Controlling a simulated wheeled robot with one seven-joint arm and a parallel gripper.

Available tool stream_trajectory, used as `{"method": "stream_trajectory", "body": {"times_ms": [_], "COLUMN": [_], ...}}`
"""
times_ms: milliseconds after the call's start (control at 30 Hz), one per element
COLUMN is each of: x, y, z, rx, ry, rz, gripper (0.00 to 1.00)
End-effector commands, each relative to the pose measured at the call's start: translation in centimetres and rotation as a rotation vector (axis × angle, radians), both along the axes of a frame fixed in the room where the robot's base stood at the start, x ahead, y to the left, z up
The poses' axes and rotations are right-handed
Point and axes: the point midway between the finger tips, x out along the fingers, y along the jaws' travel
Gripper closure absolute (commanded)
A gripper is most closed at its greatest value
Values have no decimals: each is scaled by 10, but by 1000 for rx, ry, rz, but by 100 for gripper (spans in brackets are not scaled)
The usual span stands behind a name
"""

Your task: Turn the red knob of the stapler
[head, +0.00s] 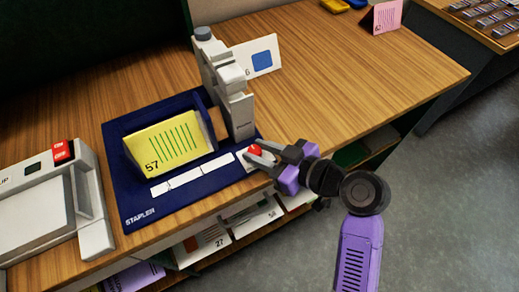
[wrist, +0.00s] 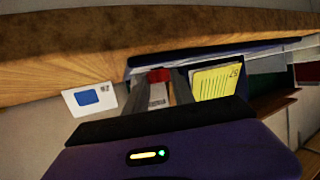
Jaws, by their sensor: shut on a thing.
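The stapler is a dark blue base (head: 130,190) marked STAPLER on the wooden table, with a grey upright head (head: 236,100) at its back right. Its small red knob (head: 254,149) sits at the front right of the base. It also shows in the wrist view as a red knob (wrist: 159,75) between the two fingers. My gripper (head: 258,153) reaches in from the right, its fingers shut on the knob, one on each side. The fingers hide part of it. A yellow card (head: 167,147) numbered 57 stands tilted on the base.
A grey device (head: 95,200) with a red block on top stands at left. A white card (head: 262,56) with a blue square stands behind the stapler. A shelf of cards (head: 210,247) lies under the table's front edge.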

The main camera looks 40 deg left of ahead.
Motion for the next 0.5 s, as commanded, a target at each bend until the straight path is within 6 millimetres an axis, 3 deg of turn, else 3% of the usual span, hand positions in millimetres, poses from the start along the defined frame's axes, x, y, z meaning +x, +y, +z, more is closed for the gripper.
{"method": "stream_trajectory", "body": {"times_ms": [267, 500], "x": [-2, -5], "y": [0, 0], "z": [1, 2], "rx": [0, 0], "ry": [1, 3], "rz": [-57, -207], "gripper": [100, 100]}}
